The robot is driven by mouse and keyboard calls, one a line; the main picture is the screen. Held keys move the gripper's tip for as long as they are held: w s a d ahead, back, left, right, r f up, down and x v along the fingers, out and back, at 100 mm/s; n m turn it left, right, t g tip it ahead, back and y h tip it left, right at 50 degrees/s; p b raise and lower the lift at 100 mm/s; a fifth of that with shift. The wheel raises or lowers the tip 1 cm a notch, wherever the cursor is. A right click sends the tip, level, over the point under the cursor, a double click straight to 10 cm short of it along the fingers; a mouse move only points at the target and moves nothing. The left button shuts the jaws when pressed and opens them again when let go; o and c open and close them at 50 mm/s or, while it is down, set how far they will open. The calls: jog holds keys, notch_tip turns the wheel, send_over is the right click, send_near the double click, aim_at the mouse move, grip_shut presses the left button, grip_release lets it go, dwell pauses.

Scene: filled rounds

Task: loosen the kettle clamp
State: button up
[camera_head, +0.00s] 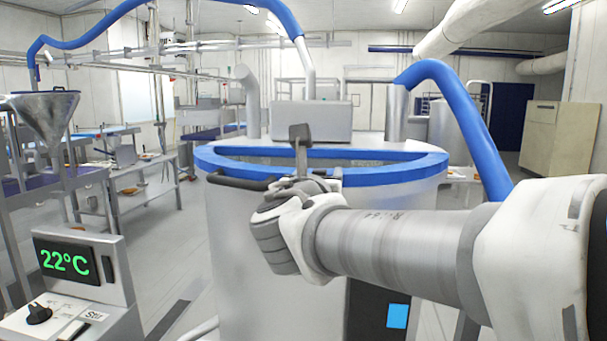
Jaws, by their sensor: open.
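The kettle (240,270) is a large pale metal vessel with a thick blue rim (225,163), standing in front of me. An upright grey lever with a blocky head (300,134) rises at its near rim; it looks like the kettle clamp, though its base is hidden. My arm reaches in from the right, and my gripper (310,187) is at the near rim, just at the foot of the lever. The gripper is open. Its fingers are small and partly hidden by my wrist, so I cannot tell whether they touch the lever or are around it.
A dark bar handle (240,182) runs along the kettle's near left side. A control box reading 22°C (68,262) stands at the lower left. A metal funnel (45,115) and tables are at the left. Blue hoses (462,115) arch overhead. Open floor lies left of the kettle.

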jog(key=shift+c, duration=0.2)
grip_shut()
dwell(1.2)
